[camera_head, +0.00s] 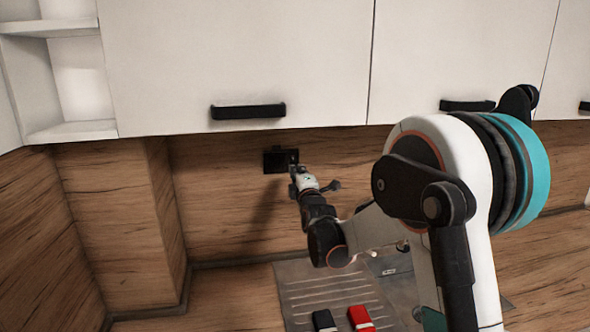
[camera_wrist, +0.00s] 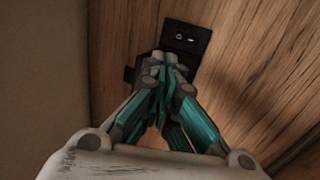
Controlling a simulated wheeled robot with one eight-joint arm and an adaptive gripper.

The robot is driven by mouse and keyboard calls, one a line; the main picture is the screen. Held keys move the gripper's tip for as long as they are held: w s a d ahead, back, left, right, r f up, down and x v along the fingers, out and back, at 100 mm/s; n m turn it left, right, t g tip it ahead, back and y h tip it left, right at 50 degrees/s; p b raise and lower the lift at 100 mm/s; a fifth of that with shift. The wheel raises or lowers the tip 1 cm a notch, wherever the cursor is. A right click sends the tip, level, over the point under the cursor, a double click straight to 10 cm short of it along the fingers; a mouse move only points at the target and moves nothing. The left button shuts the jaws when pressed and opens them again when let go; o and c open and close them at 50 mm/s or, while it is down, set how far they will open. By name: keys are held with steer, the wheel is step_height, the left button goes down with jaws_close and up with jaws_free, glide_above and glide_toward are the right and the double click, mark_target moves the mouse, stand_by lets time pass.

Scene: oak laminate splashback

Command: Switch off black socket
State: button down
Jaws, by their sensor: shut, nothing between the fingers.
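The black socket (camera_head: 277,160) is set in the oak splashback under the white wall cabinets. In the wrist view the socket (camera_wrist: 186,36) is a dark plate with two small light spots at its upper part; my fingers cover its lower part. My gripper (camera_head: 294,172) is shut and empty, at the socket's lower right in the head view. In the wrist view my gripper's fingertips (camera_wrist: 163,58) meet in front of the socket. I cannot tell whether they touch it. The state of the switch cannot be made out.
White cabinets with black handles (camera_head: 248,111) hang just above the socket. An oak wall corner (camera_head: 110,215) juts out at the left. Below lie a grey drainer (camera_head: 315,285), a black object (camera_head: 324,320) and a red object (camera_head: 360,317).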

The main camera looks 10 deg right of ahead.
steer(key=shift+s, duration=0.3)
steer(key=s+f+m+g+b, duration=0.3)
steer(key=s+m, duration=0.1)
steer(key=s, duration=0.7)
steer(key=s+f+m+g+b, duration=0.3)
steer(key=s+m+b, duration=0.15)
steer(key=s, duration=0.65)
steer(key=s+f+m+g+b, duration=0.1)
steer(key=s+f+m+g, duration=0.1)
steer(key=s+f, duration=0.3)
steer(key=s+f+m+g+b, duration=0.2)
steer(key=s+f+m, duration=0.2)
steer(key=s, duration=0.9)
steer(key=s+d+f+m+g+b, duration=0.1)
steer(key=s+f+m+g, duration=0.1)
steer(key=s+f, duration=0.6)
steer(key=shift+s+m+b, duration=0.4)
steer(key=shift+s+m, duration=0.35)
steer(key=shift+s, duration=0.25)
